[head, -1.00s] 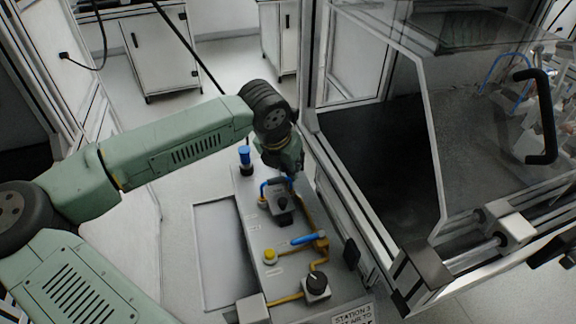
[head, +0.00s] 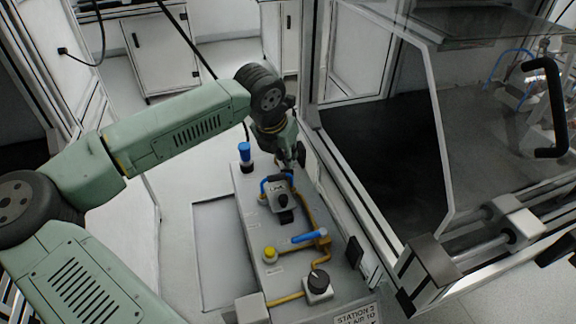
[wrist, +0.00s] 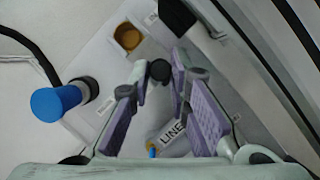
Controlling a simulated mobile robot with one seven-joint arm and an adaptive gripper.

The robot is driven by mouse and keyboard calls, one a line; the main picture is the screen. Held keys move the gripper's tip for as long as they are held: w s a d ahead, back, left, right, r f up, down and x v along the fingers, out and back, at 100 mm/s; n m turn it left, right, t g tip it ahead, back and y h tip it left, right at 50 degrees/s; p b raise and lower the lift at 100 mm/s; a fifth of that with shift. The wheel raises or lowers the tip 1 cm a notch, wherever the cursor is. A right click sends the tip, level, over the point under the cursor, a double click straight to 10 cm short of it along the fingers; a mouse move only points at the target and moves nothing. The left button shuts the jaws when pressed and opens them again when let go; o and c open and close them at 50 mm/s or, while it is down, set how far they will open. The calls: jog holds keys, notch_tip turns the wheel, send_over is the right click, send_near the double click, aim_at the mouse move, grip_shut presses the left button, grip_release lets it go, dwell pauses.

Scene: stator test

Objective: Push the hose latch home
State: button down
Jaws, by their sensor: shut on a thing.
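My gripper (head: 297,156) is at the back right of the grey panel bench (head: 254,221). In the wrist view its purple-padded fingers (wrist: 159,70) stand apart around a small dark round piece (wrist: 159,71) at their tips. I cannot tell whether this piece is the hose latch. A curved blue part (head: 266,183) stands in front of my gripper, beside a grey block with a black knob (head: 282,200). A blue-capped black fitting (head: 245,151) stands to the left and also shows in the wrist view (wrist: 58,102). A brass round socket (wrist: 127,37) is beyond the fingertips.
A blue lever (head: 309,238), a yellow button (head: 269,255) and a black dial (head: 319,281) are nearer on the bench. A framed clear-doored enclosure (head: 440,120) stands close on the right. Floor is open at the left.

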jog(key=shift+w, duration=0.1)
jog(key=c, duration=1.5)
grip_release()
jog(key=shift+r, duration=0.1)
jog(key=v, duration=1.1)
jog(key=shift+a+r, duration=0.1)
jog(key=shift+r, duration=0.25)
